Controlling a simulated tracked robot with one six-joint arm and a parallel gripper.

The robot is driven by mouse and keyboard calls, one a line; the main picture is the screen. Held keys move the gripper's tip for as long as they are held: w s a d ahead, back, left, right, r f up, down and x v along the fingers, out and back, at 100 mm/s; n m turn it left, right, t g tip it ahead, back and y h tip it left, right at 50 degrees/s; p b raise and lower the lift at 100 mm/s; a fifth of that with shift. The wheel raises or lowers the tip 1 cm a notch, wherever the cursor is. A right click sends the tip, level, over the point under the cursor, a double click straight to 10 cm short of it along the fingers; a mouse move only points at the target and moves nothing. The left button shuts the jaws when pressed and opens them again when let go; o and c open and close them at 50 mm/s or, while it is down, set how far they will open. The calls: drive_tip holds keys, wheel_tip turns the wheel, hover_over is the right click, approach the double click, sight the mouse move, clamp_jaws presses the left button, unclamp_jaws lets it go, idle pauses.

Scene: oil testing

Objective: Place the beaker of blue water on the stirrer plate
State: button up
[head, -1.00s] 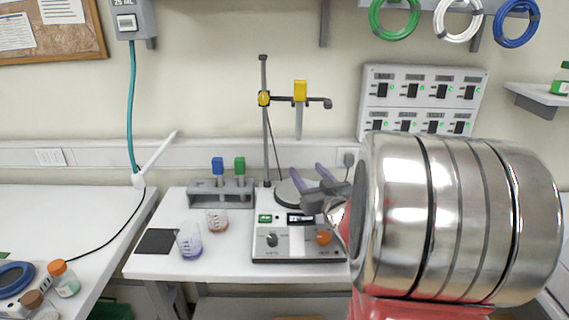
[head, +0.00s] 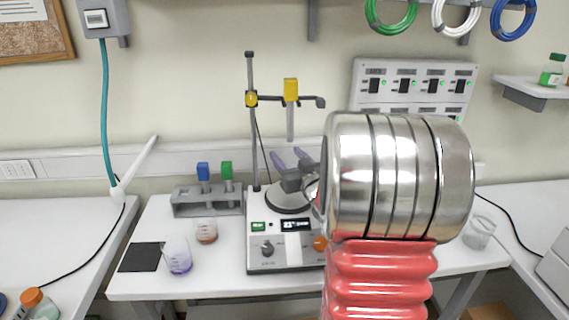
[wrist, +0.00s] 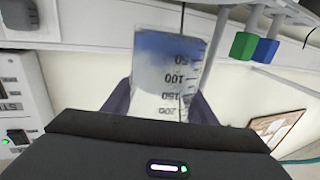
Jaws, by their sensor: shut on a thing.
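The beaker of blue water (wrist: 165,65) shows upside down in the wrist view, clear with dark graduations and blue liquid. My gripper (wrist: 165,98) is shut on it, with a dark purple finger on each side. In the head view my gripper (head: 289,158) is above the round stirrer plate (head: 287,201), toward its back. I cannot make out the held beaker in the head view. My arm hides the right side of the stirrer.
A retort stand (head: 252,120) with a yellow clamp rises behind the plate. A tube rack (head: 207,203) stands to the left. Beakers with reddish (head: 205,232) and purple liquid (head: 179,258), and a black mat (head: 141,257), are at the left. A clear beaker (head: 479,232) stands at the right.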

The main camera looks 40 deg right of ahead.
drive_tip(key=shift+w+f, duration=0.2)
drive_tip(key=shift+w, duration=0.35)
drive_tip(key=shift+w+f, duration=0.15)
drive_tip(key=shift+w, duration=0.35)
drive_tip(key=shift+s+d+f, duration=0.45)
drive_tip(key=shift+s+f, duration=0.05)
drive_tip(key=shift+f, duration=0.05)
drive_tip(key=shift+w+a+f, duration=0.2)
drive_tip(key=shift+a+f, duration=0.05)
drive_tip(key=shift+f, duration=0.5)
drive_tip(key=shift+w+a, duration=0.1)
drive_tip(key=shift+a, duration=0.1)
drive_tip(key=shift+f, duration=0.15)
drive_tip(key=o, duration=1.3)
drive_tip(key=shift+c, duration=0.2)
